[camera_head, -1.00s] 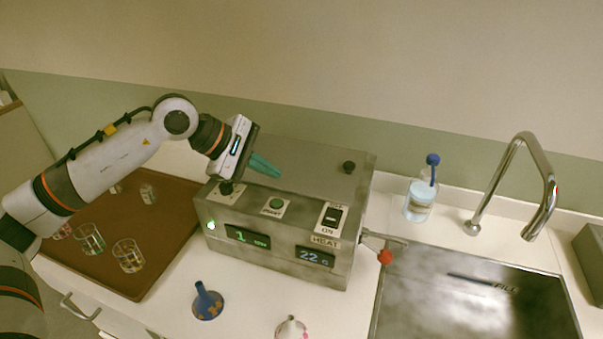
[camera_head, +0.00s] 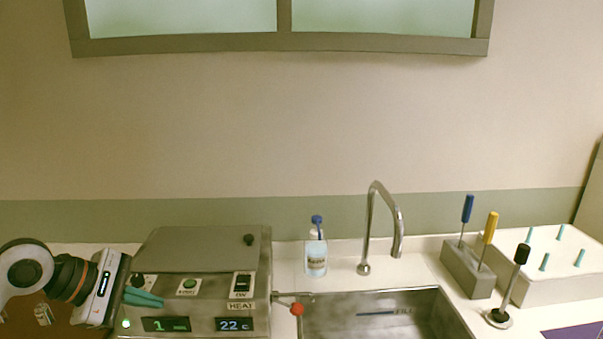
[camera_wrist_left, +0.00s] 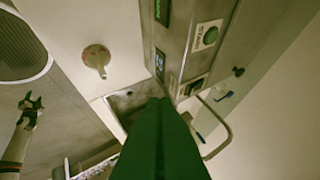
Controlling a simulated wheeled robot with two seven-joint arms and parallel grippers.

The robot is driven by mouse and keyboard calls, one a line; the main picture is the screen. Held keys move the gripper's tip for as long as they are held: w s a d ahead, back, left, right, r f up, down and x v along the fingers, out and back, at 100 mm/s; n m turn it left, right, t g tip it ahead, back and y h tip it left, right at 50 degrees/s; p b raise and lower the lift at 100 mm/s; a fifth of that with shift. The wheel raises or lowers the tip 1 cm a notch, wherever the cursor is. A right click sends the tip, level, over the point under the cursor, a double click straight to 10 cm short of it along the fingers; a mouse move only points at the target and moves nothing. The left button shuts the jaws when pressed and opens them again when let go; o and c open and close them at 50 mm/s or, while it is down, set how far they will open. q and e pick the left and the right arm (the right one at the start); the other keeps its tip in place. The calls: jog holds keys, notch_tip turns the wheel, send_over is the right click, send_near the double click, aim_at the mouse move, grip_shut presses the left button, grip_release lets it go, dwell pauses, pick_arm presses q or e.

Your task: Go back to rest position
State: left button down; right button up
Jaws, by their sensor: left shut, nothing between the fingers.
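My left gripper (camera_head: 144,298) shows at the lower left in the head view, its teal fingers shut with nothing between them. It is in front of the left end of the grey heating machine (camera_head: 205,258), near its front buttons; I cannot tell whether it touches. In the left wrist view the shut green fingers (camera_wrist_left: 160,130) point towards the sink, with the machine (camera_wrist_left: 185,45) beyond them at the top. My right gripper does not show in the head view; a dark gripper-like shape (camera_wrist_left: 30,108) at the left of the wrist view is probably it, too small to judge.
The machine's red-knobbed tap (camera_head: 297,308) sticks out at its right. A blue-capped bottle (camera_head: 316,258), a curved faucet (camera_head: 372,225) and a sink (camera_head: 430,318) stand to the right. Beyond are a tool block (camera_head: 468,270) and a pegged white box (camera_head: 550,285).

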pick_arm(q)
jog(key=s+d+r+n+t+h, duration=0.1)
jog(key=d+r+n+t+h, duration=0.3)
jog(key=d+n, duration=0.3)
jog(key=s+d+r+n+t+h, duration=0.2)
jog(key=d+n+t+h, duration=0.1)
jog(key=d+n+h, duration=0.35)
jog(key=s+a+f+n+t+y, duration=0.1)
jog(key=a+f+n+y, duration=0.4)
jog(key=n, duration=0.6)
jog(key=s+a+f+n+y, duration=0.2)
jog(key=f+n+y, duration=0.6)
jog(key=n, duration=0.3)
jog(key=s+a+f+n+t+y, duration=0.1)
jog(key=a+f+n+y, duration=0.4)
jog(key=n, duration=0.6)
jog(key=s+d+f+n+g, duration=0.25)
jog(key=s+f+g, duration=0.4)
jog(key=s, duration=0.35)
jog(key=s+d+f+n+g, duration=0.2)
jog(key=s+f+n+g, duration=0.25)
jog(key=s+f, duration=0.45)
notch_tip(320, 180, down, 26)
jog(key=s+g, duration=0.2)
jog(key=s+a+f, duration=0.3)
jog(key=s+f, duration=1.2)
jog(key=s, duration=0.1)
jog(key=shift+a+f+m+g, duration=0.15)
jog(key=shift+f+m+g, duration=0.15)
jog(key=shift+m+g, duration=0.1)
